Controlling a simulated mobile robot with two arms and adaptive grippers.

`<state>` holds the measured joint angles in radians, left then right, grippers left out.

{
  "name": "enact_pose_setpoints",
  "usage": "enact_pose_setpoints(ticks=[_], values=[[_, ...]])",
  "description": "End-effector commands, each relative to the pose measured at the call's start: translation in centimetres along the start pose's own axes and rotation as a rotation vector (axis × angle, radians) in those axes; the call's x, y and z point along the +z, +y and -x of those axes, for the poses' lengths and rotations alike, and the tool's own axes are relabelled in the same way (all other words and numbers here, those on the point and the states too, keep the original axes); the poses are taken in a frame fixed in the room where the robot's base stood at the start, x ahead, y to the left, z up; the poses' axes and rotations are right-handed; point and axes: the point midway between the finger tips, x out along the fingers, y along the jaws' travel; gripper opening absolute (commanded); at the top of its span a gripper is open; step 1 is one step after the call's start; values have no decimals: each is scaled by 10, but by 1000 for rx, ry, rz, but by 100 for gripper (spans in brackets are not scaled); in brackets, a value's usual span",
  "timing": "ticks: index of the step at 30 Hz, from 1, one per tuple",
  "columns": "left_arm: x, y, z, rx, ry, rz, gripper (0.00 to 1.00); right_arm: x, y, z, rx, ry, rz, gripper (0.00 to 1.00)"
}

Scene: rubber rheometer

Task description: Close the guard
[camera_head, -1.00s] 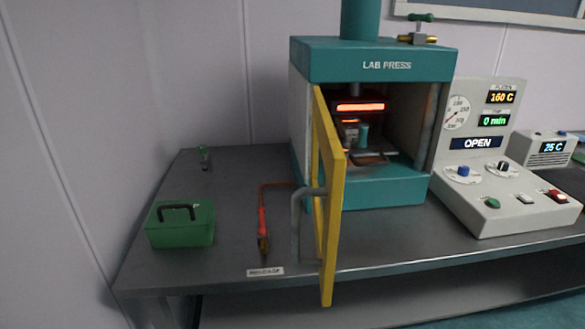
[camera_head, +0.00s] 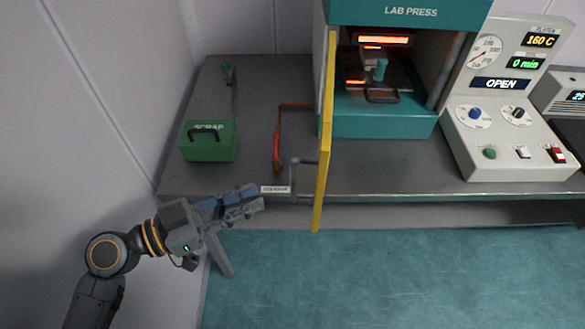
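The yellow guard (camera_head: 324,140) of the lab press stands swung open at the left of the press front, seen almost edge-on and jutting out past the table's front edge. Its grey bent handle (camera_head: 303,161) sticks out to the left. My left gripper (camera_head: 259,196) is in front of the table edge, left of and a little below the handle, apart from it. Its fingers point right, and I cannot tell whether they are apart. Nothing shows held in it. My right gripper is not in view.
The press (camera_head: 385,113) is open, with a glowing red platen inside. A green scrap box (camera_head: 209,148) and a red-handled tool (camera_head: 277,150) lie on the table (camera_head: 245,95) at the left. The control console (camera_head: 510,150) stands at the right. The floor in front is clear.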

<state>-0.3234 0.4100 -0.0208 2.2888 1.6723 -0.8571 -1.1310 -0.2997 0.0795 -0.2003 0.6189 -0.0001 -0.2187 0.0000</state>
Motion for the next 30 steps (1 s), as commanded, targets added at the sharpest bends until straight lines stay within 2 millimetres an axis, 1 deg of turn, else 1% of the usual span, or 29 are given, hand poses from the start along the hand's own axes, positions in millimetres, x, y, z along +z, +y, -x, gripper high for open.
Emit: enact_pose_setpoints(ticks=[1,3,9,12,15,18,26,29,30], values=[[-9,0,-12,3,5,1,20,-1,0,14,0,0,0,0],[-9,0,-28,0,4,3,20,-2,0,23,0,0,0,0],[-6,0,-66,0,2,3,20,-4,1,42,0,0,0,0],[-4,0,-79,-1,1,4,20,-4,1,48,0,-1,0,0],[-2,0,-87,-1,-1,2,20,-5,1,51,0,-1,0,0],[-1,0,-91,1,-1,1,20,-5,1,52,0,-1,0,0],[0,0,-92,1,-2,1,20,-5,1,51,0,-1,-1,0],[0,0,-92,1,-2,1,1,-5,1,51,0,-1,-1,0],[0,0,-92,0,-2,1,0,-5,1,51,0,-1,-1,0]])
